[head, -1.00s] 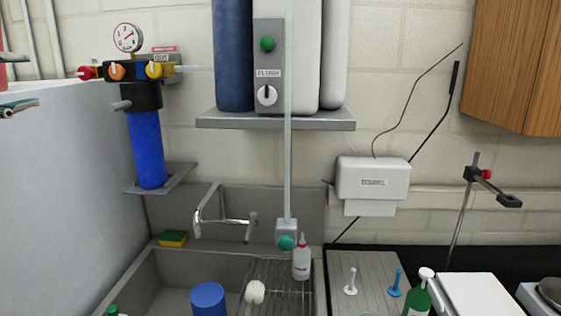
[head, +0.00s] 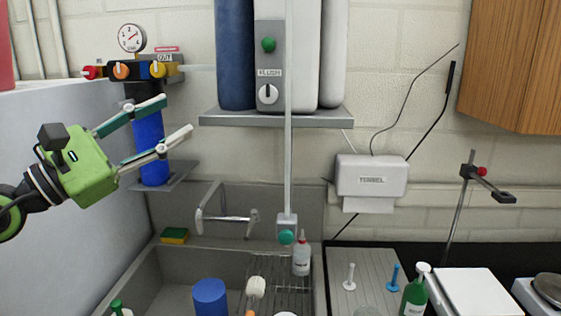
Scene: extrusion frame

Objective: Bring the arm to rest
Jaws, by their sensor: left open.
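My left gripper (head: 178,115), on a green housing, reaches in from the left. Its two fingers are spread apart, point right and slightly up, and hold nothing. It overlaps the blue filter canister (head: 150,135) in the picture; I cannot tell whether they touch. The canister hangs under a dark head with red, orange and yellow knobs and a pressure gauge (head: 132,38). My right gripper is not in view.
A grey sink (head: 130,290) lies below, with a tap (head: 226,216), a sponge (head: 174,236) and a blue cylinder (head: 210,297). Tanks stand on a wall shelf (head: 276,119). A towel dispenser (head: 371,178) hangs right of them. A wooden cabinet (head: 515,65) is at the upper right.

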